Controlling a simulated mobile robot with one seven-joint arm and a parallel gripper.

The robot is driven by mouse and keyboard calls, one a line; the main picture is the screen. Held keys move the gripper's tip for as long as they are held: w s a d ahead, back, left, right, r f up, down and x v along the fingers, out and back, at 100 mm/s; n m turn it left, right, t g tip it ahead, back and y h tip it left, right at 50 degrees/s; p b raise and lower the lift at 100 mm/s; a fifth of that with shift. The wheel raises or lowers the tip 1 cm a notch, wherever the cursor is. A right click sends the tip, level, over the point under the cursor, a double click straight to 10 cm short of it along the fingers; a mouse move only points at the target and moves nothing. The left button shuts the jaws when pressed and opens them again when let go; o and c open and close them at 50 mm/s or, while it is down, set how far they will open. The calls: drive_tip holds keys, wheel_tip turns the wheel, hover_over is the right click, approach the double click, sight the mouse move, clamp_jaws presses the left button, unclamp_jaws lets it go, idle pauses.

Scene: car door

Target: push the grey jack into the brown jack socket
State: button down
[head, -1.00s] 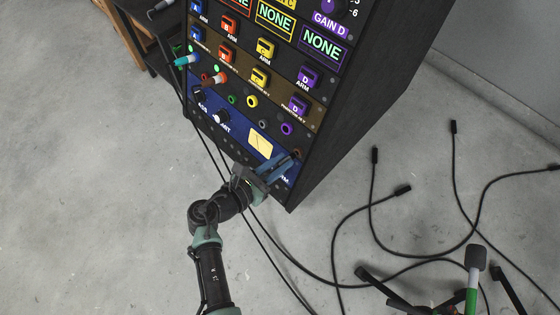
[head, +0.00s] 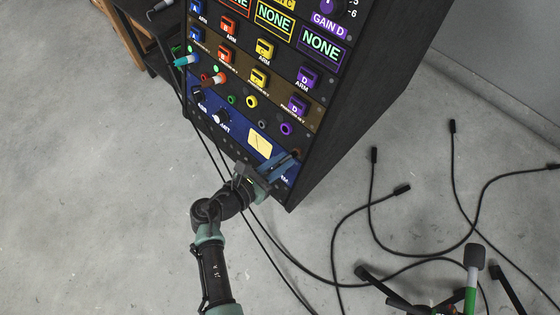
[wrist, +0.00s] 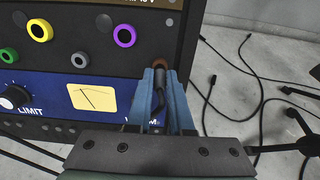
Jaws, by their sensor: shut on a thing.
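My gripper (head: 284,163) is at the lower right of the rack's front panel. Its two blue fingers (wrist: 160,92) are shut on the grey jack (wrist: 159,79), which shows as a narrow dark-grey piece between them. The brown jack socket (wrist: 161,63) is a brown ring at the fingertips in the wrist view, partly covered by them. It also shows at the panel's right edge in the head view (head: 297,153). The jack points at the socket; its tip is hidden, so I cannot tell how deep it sits.
A purple socket (wrist: 124,36), a grey socket (wrist: 103,23) and a yellow socket (wrist: 39,31) lie to the left. A cream meter (wrist: 92,97) is on the blue panel. Black cables (head: 372,198) lie on the floor.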

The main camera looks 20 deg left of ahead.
drive_tip(key=shift+w+d+f, duration=0.1)
drive_tip(key=shift+w, duration=0.25)
drive_tip(key=c, duration=0.7)
unclamp_jaws()
drive_tip(key=shift+c, duration=0.2)
drive_tip(key=p+v, duration=0.6)
drive_tip(key=v, duration=0.7)
drive_tip(key=shift+p, duration=0.3)
